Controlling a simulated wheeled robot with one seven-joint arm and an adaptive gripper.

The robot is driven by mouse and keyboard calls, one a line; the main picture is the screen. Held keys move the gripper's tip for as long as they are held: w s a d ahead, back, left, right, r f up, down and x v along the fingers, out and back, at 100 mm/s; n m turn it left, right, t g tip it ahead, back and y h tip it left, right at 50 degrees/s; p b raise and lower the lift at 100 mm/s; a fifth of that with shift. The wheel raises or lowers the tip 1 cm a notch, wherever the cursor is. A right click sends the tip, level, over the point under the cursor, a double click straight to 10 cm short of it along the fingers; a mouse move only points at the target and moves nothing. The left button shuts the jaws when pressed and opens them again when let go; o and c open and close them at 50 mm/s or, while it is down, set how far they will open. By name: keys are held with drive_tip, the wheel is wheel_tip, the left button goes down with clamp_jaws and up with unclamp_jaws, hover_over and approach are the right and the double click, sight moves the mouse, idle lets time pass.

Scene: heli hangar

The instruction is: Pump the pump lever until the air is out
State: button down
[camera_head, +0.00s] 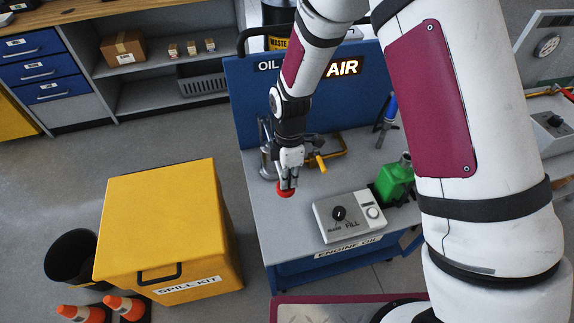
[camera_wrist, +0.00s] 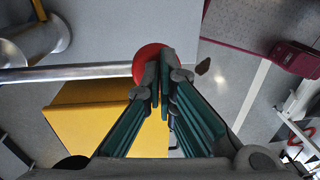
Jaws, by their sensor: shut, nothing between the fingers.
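The pump lever is a silver rod (camera_wrist: 80,73) with a red knob (camera_wrist: 147,62) at its end. It runs in from the left in the wrist view. The red knob also shows in the head view (camera_head: 286,189), just below my gripper (camera_head: 290,160). In the wrist view the fingertips of my gripper (camera_wrist: 166,65) are together and overlap the knob's right part. I cannot tell whether they touch it. The metal pump body (camera_head: 267,160) stands on the blue-backed oil cart (camera_head: 262,210), partly hidden by my arm. A lit AIR sign (camera_head: 345,68) glows on the back panel.
A grey FILL box (camera_head: 335,228) with a black knob and a green can (camera_head: 392,180) stand at the cart's right. A yellow spill kit box (camera_head: 160,220) stands left of the cart. A black bin (camera_head: 70,255) and orange cones (camera_head: 125,306) stand beside it.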

sight(289, 195)
wheel_tip(289, 195, down, 8)
drive_tip(key=b, duration=0.3)
drive_tip(key=shift+s+r, duration=0.25)
drive_tip(key=shift+s, duration=0.1)
drive_tip(key=shift+d, duration=0.1)
drive_tip(key=shift+r, duration=0.55)
wheel_tip(289, 195, up, 14)
drive_tip(key=s+d+p, duration=0.1)
drive_tip(key=s+p, duration=0.1)
drive_tip(key=shift+f, duration=0.2)
